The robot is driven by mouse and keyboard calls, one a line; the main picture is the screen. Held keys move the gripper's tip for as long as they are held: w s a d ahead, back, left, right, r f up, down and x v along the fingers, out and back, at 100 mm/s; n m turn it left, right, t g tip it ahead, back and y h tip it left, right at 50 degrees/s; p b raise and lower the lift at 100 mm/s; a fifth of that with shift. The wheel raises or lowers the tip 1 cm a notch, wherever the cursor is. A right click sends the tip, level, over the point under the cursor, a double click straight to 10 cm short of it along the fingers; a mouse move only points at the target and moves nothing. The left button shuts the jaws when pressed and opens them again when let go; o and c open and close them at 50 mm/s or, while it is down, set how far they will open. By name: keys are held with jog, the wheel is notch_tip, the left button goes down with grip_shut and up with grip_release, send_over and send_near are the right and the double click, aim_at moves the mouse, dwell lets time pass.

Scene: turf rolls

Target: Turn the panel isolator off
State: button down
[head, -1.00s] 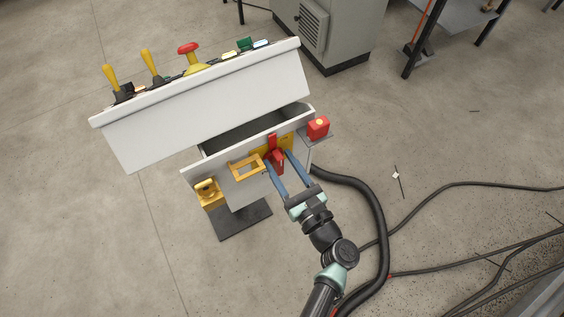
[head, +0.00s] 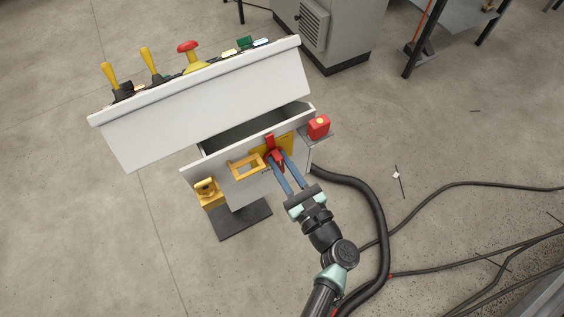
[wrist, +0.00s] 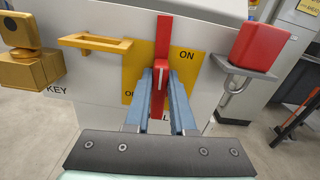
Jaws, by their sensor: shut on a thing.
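The panel isolator is a red handle (head: 270,142) on a yellow plate (head: 286,141) on the white front of the console; in the wrist view the handle (wrist: 164,35) stands upright. The plate (wrist: 140,65) reads ON at its upper right, and a partly covered label starting with O shows at its lower left. My gripper (head: 277,158) is shut on the red handle, with blue fingers on either side of its lower part in the wrist view (wrist: 160,88). The fingers hide part of the plate and the lettering below it.
A yellow bracket handle (head: 234,168) and a yellow key block (head: 207,190) are left of the isolator. A red block (head: 318,125) sits on a grey bracket at right. Levers and a red mushroom button (head: 187,47) top the console. A thick black hose (head: 378,205) runs beside my arm.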

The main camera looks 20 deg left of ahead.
jog(key=shift+s+a+f+n+b, duration=0.15)
jog(key=shift+s+f+n+b, duration=0.15)
jog(key=shift+n+b, duration=2.3)
jog(key=shift+s+a+f+n+b, duration=0.2)
jog(key=shift+f+n+b, duration=0.25)
jog(key=shift+n+b, duration=2.15)
jog(key=shift+s+a+f+n+b, duration=0.15)
jog(key=shift+s+f+n+b, duration=0.15)
jog(key=shift+n+b, duration=2.25)
jog(key=shift+n+p, duration=0.55)
jog(key=shift+n, duration=0.3)
jog(key=c, duration=0.8)
grip_release()
jog(key=shift+o, duration=0.2)
jog(key=v, duration=1.3)
jog(key=shift+w+a, duration=0.1)
